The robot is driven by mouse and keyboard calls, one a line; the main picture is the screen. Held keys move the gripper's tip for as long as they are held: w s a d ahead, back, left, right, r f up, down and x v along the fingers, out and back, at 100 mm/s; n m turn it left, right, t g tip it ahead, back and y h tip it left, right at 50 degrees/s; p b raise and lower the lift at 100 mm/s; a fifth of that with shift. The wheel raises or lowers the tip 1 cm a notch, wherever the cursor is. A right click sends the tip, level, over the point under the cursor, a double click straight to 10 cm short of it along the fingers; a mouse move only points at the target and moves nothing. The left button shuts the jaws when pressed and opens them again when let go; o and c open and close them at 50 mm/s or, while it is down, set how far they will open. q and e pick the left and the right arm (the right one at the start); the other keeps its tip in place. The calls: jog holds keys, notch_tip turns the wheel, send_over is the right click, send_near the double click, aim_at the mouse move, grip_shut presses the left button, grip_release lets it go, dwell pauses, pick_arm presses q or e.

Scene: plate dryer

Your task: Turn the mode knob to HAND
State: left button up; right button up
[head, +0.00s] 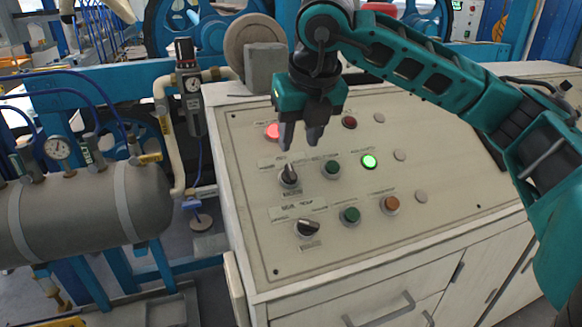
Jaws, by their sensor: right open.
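Two dark selector knobs sit on the light sloping control panel (345,238). The upper knob (289,175) has its pointer nearly upright, leaning slightly left. The lower knob (308,228) lies turned well to the side. The labels around both are too small to read surely, so I cannot tell which is marked as the mode knob. My right gripper (299,140) comes in from the upper right, fingers pointing down. It is open and empty, just above the upper knob in the picture and apart from it. My left gripper is not in view.
Lit red (272,131) and green (370,161) lamps and several unlit buttons share the panel. A grey tank (90,215) with gauges and blue hoses stands at left. A grey block (265,68) and a round disc are behind the panel's top edge.

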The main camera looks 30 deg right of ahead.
aim_at(291, 170)
jog(key=x, duration=0.9)
jog(key=shift+f, duration=0.1)
jog(key=shift+c, duration=0.3)
jog(key=c, duration=0.7)
